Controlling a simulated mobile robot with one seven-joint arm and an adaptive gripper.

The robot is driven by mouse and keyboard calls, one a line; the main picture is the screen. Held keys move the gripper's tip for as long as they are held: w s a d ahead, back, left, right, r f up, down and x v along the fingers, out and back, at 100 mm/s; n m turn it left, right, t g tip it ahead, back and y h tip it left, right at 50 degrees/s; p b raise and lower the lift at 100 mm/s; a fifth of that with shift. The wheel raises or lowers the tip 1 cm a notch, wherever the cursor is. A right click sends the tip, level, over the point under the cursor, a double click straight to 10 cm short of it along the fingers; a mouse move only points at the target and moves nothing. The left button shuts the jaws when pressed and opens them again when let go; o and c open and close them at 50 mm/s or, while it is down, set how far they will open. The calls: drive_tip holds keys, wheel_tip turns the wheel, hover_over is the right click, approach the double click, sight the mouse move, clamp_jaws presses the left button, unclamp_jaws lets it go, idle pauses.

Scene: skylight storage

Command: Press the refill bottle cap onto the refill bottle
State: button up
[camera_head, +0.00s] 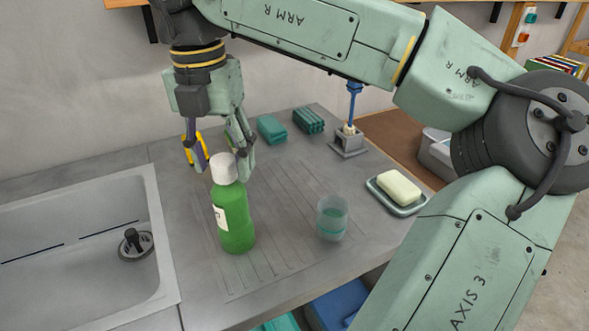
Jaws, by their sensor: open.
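The refill bottle (235,217) is green with a pale label and stands upright on the grey counter. The white refill bottle cap (224,168) sits on top of the bottle; I cannot tell whether it is fully seated. My gripper (219,166) points down just behind the cap, with its fingers apart. One finger shows left of the cap and the other to its right. The cap hides part of the space between the fingertips. I see nothing held.
A sink (80,245) lies to the left. A glass (332,218) and a soap dish (412,208) with soap (399,187) stand to the right. Behind are a green sponge (271,130), a ribbed green block (308,121) and a brush in a holder (348,143).

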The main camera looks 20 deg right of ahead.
drive_tip(key=shift+a+r+p, duration=0.1)
drive_tip(key=shift+r+p, duration=1.7)
drive_tip(key=shift+r, duration=0.9)
drive_tip(key=shift+w+r, duration=0.1)
drive_tip(key=shift+r, duration=1.2)
